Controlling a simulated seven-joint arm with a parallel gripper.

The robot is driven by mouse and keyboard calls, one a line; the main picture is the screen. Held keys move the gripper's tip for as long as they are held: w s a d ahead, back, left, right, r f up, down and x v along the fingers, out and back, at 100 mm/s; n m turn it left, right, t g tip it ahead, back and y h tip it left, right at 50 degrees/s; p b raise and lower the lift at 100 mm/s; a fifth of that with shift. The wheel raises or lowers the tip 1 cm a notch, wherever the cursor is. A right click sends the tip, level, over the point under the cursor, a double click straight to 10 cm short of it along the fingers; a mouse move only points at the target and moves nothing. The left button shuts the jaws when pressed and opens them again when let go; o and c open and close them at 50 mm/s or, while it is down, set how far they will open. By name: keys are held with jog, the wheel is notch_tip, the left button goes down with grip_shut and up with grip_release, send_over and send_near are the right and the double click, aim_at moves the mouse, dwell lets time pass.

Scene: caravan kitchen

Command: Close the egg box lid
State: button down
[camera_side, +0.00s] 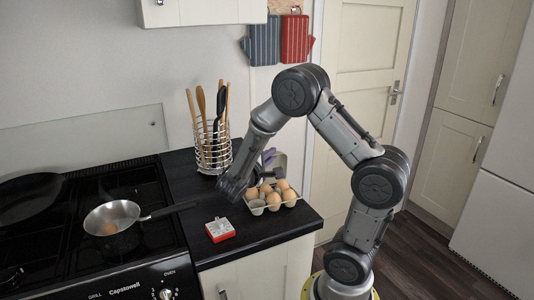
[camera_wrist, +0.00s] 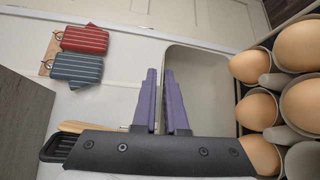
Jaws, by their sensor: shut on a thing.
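The egg box (camera_side: 283,203) stands on the dark worktop near its right end, with several brown eggs (camera_side: 272,199) in it. Its grey lid (camera_side: 279,165) stands raised at the back, partly hidden by my arm. In the wrist view the lid (camera_wrist: 205,85) is a pale grey panel left of the eggs (camera_wrist: 299,46). My gripper (camera_wrist: 163,75) has its purple fingers closed on the lid's left edge, with little gap between them. In the side view the fingers are mostly hidden beside the lid.
A wire utensil holder (camera_side: 214,150) with wooden spoons stands close left of my gripper. A red and white timer (camera_side: 219,230) lies in front of the box. A pan (camera_side: 113,216) sits on the hob, its handle pointing toward my wrist.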

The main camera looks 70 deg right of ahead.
jog(key=shift+m+h, duration=0.6)
jog(key=shift+s+a+f, duration=0.7)
jog(key=shift+s+a, duration=0.15)
jog(key=shift+a, duration=0.15)
jog(key=shift+s+a+f, duration=0.7)
jog(key=shift+s+a, duration=0.15)
jog(key=shift+a, duration=0.15)
jog(key=shift+s+a+f, duration=0.7)
jog(key=shift+s+a, duration=0.15)
jog(key=shift+a, duration=0.15)
jog(key=shift+s+a+f, duration=0.25)
jog(key=shift+s+f, duration=0.05)
jog(key=shift+f, duration=0.3)
jog(key=shift+s+a+f, duration=0.25)
jog(key=shift+f, duration=0.35)
jog(key=c, duration=1.1)
grip_release()
jog(key=shift+w, duration=0.15)
jog(key=shift+o, duration=0.2)
jog(key=w+a, duration=0.1)
jog(key=a, duration=1.2)
jog(key=shift+a, duration=0.4)
